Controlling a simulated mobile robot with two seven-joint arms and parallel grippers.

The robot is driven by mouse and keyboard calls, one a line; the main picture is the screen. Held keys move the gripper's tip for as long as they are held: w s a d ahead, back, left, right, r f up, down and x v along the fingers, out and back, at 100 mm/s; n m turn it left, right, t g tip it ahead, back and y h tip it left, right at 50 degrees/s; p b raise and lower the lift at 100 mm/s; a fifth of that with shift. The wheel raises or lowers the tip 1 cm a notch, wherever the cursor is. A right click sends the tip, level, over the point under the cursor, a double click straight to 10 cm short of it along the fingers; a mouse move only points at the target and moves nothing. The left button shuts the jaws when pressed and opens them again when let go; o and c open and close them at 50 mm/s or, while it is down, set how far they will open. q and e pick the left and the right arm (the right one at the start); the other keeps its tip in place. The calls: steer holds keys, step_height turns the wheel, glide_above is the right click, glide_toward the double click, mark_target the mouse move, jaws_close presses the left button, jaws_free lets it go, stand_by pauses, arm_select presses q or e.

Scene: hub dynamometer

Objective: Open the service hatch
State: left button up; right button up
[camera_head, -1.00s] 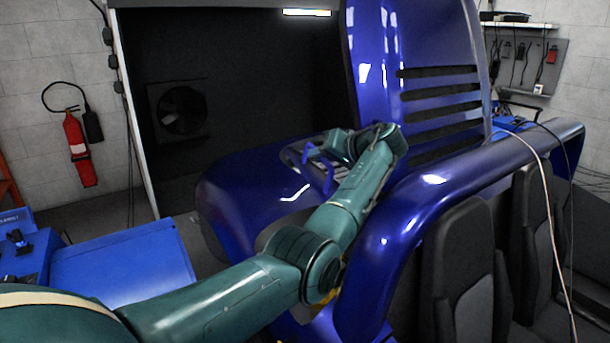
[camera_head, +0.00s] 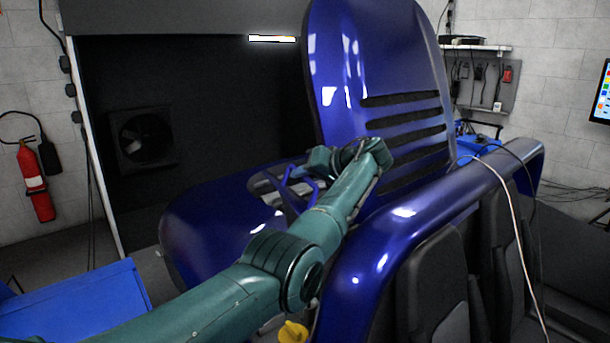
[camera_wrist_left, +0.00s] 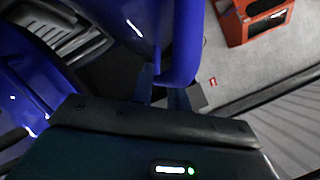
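The service hatch appears to be the tall blue panel with dark slots (camera_head: 385,70), standing raised on the blue vehicle in the head view. My left gripper (camera_head: 298,186) is in front of its lower left part, above the vehicle's blue body. Two blue prongs at the wrist's end seem to be its fingers, spread apart. In the left wrist view the fingers (camera_wrist_left: 164,88) are apart, close to a rounded blue edge (camera_wrist_left: 182,45). I cannot tell whether they touch it. My right gripper is not in view.
A blue fender (camera_head: 405,212) and dark seats (camera_head: 435,285) lie right of my left arm. A blue bench or cabinet (camera_head: 75,300) is at the lower left. A fire extinguisher (camera_head: 35,185) hangs on the wall. In the wrist view, open floor (camera_wrist_left: 240,75) shows beyond the edge.

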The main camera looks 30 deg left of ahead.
arm_select(q)
steer(key=o, duration=0.3)
steer(key=shift+o, duration=0.2)
steer(key=b+v, duration=0.2)
steer(key=v, duration=1.1)
steer(key=shift+s, duration=0.1)
